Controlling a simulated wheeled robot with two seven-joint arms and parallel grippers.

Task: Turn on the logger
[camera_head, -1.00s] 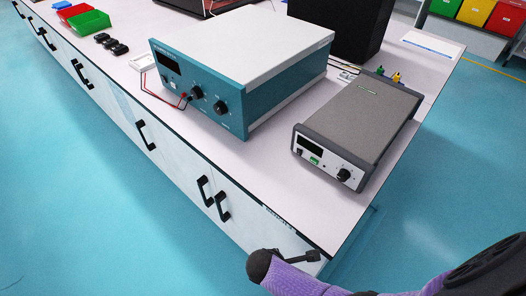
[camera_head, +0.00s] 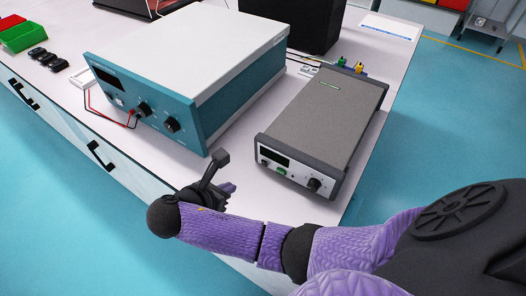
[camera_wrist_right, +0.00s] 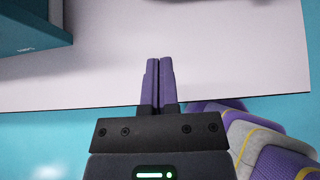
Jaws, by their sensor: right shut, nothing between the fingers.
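A grey box (camera_head: 326,112) with a dark rim, probably the logger, stands on the bench at centre right. Its pale front panel has a dark display (camera_head: 273,155), a green button (camera_head: 281,171) and a black knob (camera_head: 314,184). My right gripper (camera_head: 230,188) is by the bench's front edge, left of and nearer than that panel, apart from it. In the right wrist view its purple fingers (camera_wrist_right: 158,64) are together and empty, over the white bench top. My left gripper is out of view.
A teal instrument (camera_head: 196,80) with knobs and red and black leads stands left of the grey box. It also shows in the right wrist view (camera_wrist_right: 35,32). A black box (camera_head: 290,22) is behind. Green and yellow connectors (camera_head: 358,68) stand behind the grey box.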

